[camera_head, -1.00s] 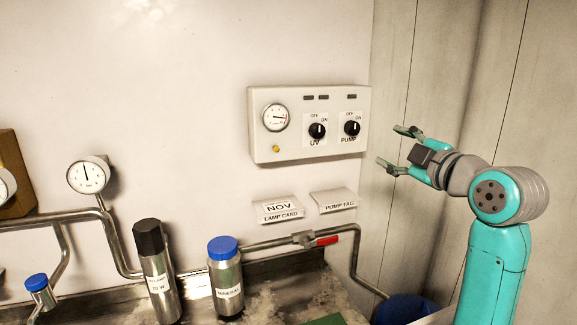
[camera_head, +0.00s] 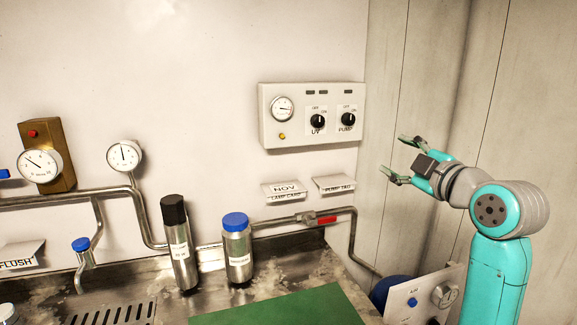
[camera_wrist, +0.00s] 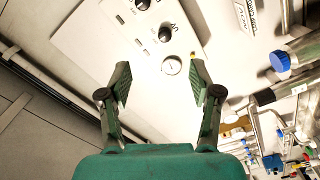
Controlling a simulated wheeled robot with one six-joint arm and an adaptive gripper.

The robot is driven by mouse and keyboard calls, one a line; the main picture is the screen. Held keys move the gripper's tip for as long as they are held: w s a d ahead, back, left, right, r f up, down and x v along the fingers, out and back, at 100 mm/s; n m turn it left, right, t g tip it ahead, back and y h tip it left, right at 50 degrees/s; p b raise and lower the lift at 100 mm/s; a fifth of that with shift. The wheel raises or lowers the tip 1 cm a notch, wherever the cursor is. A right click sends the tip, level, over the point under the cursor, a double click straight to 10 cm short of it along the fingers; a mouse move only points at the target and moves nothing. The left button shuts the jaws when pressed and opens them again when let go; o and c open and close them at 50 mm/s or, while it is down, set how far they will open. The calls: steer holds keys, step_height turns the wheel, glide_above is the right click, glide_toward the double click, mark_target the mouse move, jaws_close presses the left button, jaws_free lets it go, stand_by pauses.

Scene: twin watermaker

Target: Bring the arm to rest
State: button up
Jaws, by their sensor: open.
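My gripper (camera_head: 404,158) is open and empty at the right of the head view, with its fingers pointing left. It is held in the air, right of and a little below the control panel (camera_head: 272,127) with its gauge and the UV and PUMP knobs. In the wrist view my gripper (camera_wrist: 160,85) shows two green fingers spread apart, with nothing between them. The control panel (camera_wrist: 100,45) lies beyond the fingertips there, and I see no contact with it. My arm is bent, with its teal links upright at the right.
A steel counter with a green mat (camera_head: 290,308) spans below. A black-capped cylinder (camera_head: 180,240) and a blue-capped bottle (camera_head: 237,250) stand on it. A pipe with a red-handled valve (camera_head: 318,221) runs behind.

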steer(key=s+a+f+m+h, duration=0.15)
steer(key=s+f+m, duration=0.25)
steer(key=f, duration=1.2)
steer(key=s+f+m+h, duration=0.2)
steer(key=s+f+m, duration=0.25)
steer(key=f, duration=1.05)
steer(key=s+f+m+g+h, duration=0.15)
steer(key=s+f+m, duration=0.25)
steer(key=s+f, duration=1.05)
steer(key=s+a+m, duration=0.2)
steer(key=s, duration=3)
steer(key=shift+s+a+r+m+g, duration=0.15)
steer(key=shift+a+r+m+g, duration=0.05)
steer(key=shift+r+m+g, duration=0.2)
